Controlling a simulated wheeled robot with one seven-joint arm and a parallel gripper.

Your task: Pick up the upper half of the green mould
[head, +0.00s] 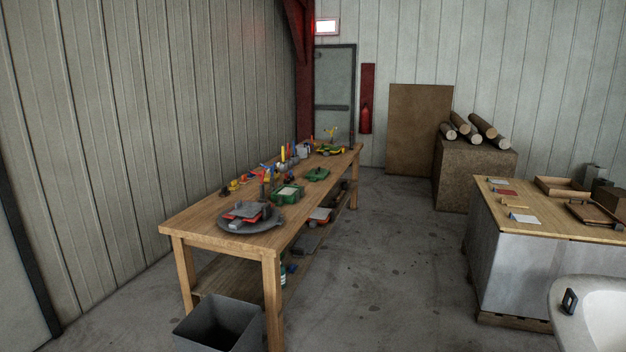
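Two green pieces are on the long wooden workbench (205,215) in the head view. One is a green box-like piece (288,200) with a pale top or inside, near the middle of the bench. The other is a flatter dark green piece (317,174) lying a little farther back and right, apart from the first. It looks like a lid with a small raised part on top. They look like two mould halves, but I cannot tell for certain which is the upper one. My gripper is not in view.
Several tools stand behind the green pieces. A dark bin (190,333) stands before the bench. A wood-topped counter (550,227) is at right. Grey floor between is open.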

